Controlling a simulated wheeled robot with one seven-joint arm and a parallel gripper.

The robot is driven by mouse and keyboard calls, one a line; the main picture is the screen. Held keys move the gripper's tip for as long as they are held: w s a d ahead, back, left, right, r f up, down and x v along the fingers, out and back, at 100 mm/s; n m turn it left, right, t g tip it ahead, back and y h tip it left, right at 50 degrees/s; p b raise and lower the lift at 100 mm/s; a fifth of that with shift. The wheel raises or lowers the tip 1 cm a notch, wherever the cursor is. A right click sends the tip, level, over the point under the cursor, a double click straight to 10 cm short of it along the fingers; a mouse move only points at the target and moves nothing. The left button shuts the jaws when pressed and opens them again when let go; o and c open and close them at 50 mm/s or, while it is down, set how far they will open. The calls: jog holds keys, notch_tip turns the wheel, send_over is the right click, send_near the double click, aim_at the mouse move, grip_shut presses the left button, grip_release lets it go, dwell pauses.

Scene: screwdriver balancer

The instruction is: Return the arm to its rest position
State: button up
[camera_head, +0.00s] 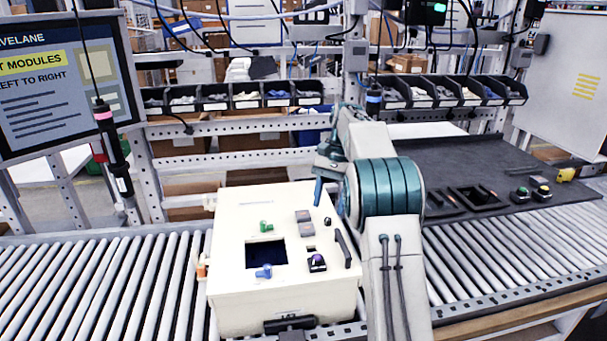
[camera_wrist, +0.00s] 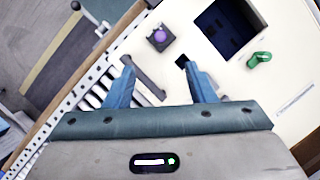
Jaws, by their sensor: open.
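My gripper (camera_head: 322,178) is above the right back part of a cream box (camera_head: 232,285), partly hidden by my own arm in the head view. In the wrist view my gripper (camera_wrist: 160,72) shows two blue fingers spread apart with nothing between them. The box top (camera_wrist: 285,75) lies below the fingers. My arm is bent, reaching over the box's right side.
The box stands on a roller conveyor (camera_head: 100,285). A dark mat (camera_head: 450,160) with a tray and buttons lies right. Parts bins (camera_head: 247,101) line the back.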

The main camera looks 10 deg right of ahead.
jog(key=s+a+r+n+t+h, duration=0.1)
jog(key=s+a+r+n+t, duration=0.15)
jog(key=s, duration=0.95)
jog(key=s+a+r+n+t+h, duration=0.1)
jog(key=s+r+n+t, duration=0.15)
jog(key=s, duration=0.85)
jog(key=s+f+n+t, duration=0.2)
jog(key=s+f, duration=0.4)
jog(key=s, duration=0.4)
jog(key=shift+a+f+n+h, duration=0.2)
jog(key=shift+a+n+h, duration=0.05)
jog(key=shift+n+h, duration=0.15)
